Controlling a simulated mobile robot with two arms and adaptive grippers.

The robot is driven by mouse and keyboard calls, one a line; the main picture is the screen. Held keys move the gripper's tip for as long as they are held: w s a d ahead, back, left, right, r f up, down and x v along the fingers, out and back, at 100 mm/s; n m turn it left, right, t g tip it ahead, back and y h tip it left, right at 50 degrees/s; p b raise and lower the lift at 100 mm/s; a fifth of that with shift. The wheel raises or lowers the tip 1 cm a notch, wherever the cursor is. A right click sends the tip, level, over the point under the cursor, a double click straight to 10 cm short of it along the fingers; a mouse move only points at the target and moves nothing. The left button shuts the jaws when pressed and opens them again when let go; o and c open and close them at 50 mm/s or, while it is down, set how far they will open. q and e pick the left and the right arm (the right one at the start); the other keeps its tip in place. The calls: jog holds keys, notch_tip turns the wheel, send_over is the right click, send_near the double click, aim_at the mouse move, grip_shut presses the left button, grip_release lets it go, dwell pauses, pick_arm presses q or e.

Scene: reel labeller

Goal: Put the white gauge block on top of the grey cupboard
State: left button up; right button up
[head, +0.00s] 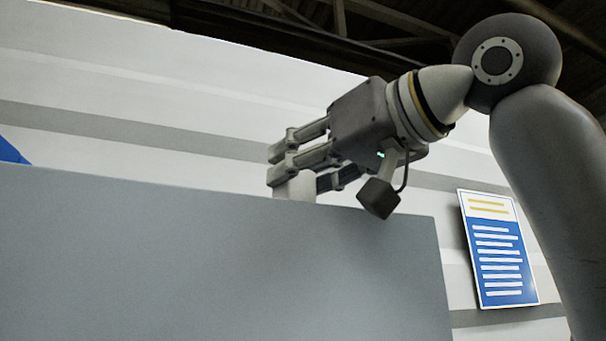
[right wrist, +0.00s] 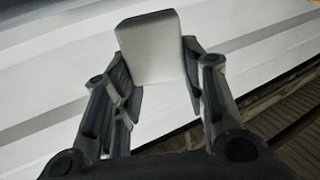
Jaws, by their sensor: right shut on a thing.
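The grey cupboard (head: 215,265) fills the lower left of the head view, seen from below its top, so its top surface is hidden. My right gripper (head: 283,168) is over the far side of the cupboard's top edge and is shut on the white gauge block (head: 298,186). The block's lower end meets the line of the top edge in the head view; I cannot tell whether it touches the top. In the right wrist view the block (right wrist: 150,48) sits between the two fingers. My left gripper is not in view.
A blue and white notice (head: 498,250) hangs on the pale striped wall (head: 200,90) to the right of the cupboard. A bit of blue (head: 12,153) shows on the wall at the left. No other object shows above the cupboard's edge.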

jog(key=shift+w+d+f, duration=0.1)
jog(key=shift+d+f, duration=0.2)
jog(key=shift+f, duration=0.55)
jog(key=shift+a+f, duration=0.1)
jog(key=shift+a, duration=0.1)
jog(key=o, duration=0.6)
jog(key=shift+f, duration=0.1)
jog(key=o, duration=0.4)
jog(key=shift+d, duration=0.1)
jog(key=shift+s+r, duration=0.2)
